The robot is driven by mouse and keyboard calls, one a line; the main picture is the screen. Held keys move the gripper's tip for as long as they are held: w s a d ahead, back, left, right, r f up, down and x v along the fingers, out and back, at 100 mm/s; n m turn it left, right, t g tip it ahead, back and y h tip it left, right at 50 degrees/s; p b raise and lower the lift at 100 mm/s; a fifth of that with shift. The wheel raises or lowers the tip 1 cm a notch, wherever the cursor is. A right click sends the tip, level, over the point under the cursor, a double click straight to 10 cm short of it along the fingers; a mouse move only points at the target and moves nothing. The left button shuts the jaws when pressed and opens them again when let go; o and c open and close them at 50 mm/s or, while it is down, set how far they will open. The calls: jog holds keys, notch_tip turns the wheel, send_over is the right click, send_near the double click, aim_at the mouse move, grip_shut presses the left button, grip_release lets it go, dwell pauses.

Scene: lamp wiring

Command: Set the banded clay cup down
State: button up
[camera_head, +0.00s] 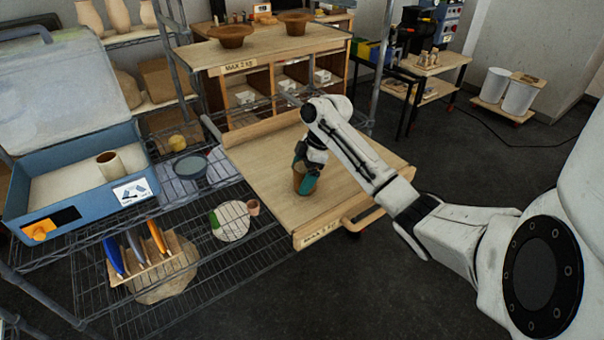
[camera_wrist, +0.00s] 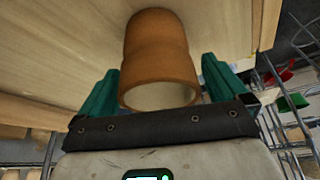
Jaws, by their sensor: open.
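A brown clay cup (camera_wrist: 160,60) with a raised band around it is between the fingers of my gripper (camera_wrist: 162,88) in the wrist view. The green fingers are open, one on each side, and do not appear to grip it. Its pale rim faces the wrist camera. In the head view the cup (camera_head: 298,180) is partly hidden by my gripper (camera_head: 307,181) and appears to stand on the pulled-out wooden shelf (camera_head: 265,165). Whether its base fully touches the wood is hidden.
Two brown bowls (camera_head: 231,36) stand on the upper wooden top behind.

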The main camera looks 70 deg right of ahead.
jog(key=b+v, duration=0.1)
jog(key=v, duration=1.1)
jog(key=w+a+f+m+y, duration=0.1)
jog(key=w+a+f, duration=0.4)
jog(key=a, duration=0.5)
jog(key=w+a+f+m, duration=0.1)
jog(key=w+a+f, duration=0.35)
jog(key=a, duration=0.45)
jog(key=s+a+f+m, duration=0.1)
jog(key=s+a+f, duration=0.1)
jog(key=a+f, duration=0.35)
jog(key=s+a+f+m, duration=0.1)
jog(key=s+a+f, duration=0.1)
jog(key=a, duration=0.6)
jog(key=s+a+f+m+g+h, duration=0.1)
jog(key=s+a+f+m+h, duration=0.1)
jog(key=s, duration=0.8)
jog(key=s+a+f+m+g+h, duration=0.1)
jog(key=s+a+f, duration=0.1)
jog(key=s, duration=0.7)
jog(key=shift+s+a+f+m+g+h, duration=0.3)
jog(key=shift+s+a+f+m+h, duration=0.1)
jog(key=shift+f, duration=0.35)
jog(key=shift+c, duration=0.3)
